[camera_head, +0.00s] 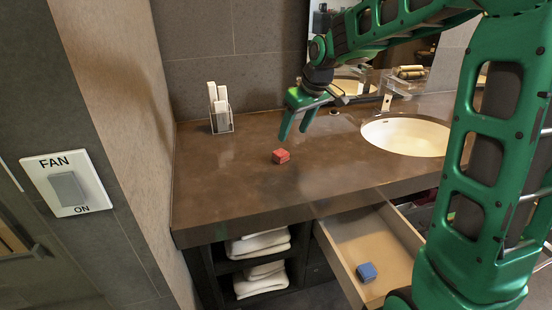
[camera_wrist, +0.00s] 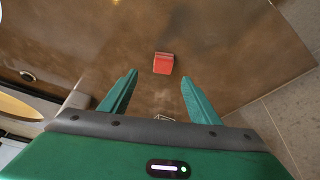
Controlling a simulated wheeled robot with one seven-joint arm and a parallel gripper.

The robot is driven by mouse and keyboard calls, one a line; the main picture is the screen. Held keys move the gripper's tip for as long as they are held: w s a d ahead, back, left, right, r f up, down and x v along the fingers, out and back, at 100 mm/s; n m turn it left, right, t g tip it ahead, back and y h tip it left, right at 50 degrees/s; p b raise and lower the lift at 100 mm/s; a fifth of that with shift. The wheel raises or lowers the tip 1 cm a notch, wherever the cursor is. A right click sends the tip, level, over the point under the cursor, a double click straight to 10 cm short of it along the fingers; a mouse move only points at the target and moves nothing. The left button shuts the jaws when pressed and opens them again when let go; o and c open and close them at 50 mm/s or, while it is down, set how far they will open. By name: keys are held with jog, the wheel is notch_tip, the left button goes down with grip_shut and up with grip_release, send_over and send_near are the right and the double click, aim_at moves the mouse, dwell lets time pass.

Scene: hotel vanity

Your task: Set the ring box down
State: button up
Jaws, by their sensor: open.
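A small red box (camera_head: 281,156) rests on the brown vanity counter (camera_head: 225,175). A small blue box (camera_head: 367,272) lies inside the open drawer (camera_head: 345,245) below the counter. I cannot tell from the pictures which of them is the ring box. My gripper (camera_head: 295,135) is open and empty above the counter, up and to the right of the red box. In the wrist view the red box (camera_wrist: 163,63) sits beyond my two spread green fingertips (camera_wrist: 157,80), apart from them and roughly centred between them.
A white sink (camera_head: 405,137) is set into the counter on the right. A holder with white items (camera_head: 220,110) stands at the back left. Folded towels (camera_head: 258,243) lie on shelves below. A fan switch (camera_head: 67,185) is on the left wall. The counter's front left is clear.

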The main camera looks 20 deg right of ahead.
aim_at(281, 153)
jog(key=x, duration=0.7)
jog(key=a+x, duration=0.1)
jog(key=x, duration=0.3)
jog(key=shift+w+r, duration=0.15)
jog(key=c, duration=1.2)
jog(key=shift+r, duration=0.1)
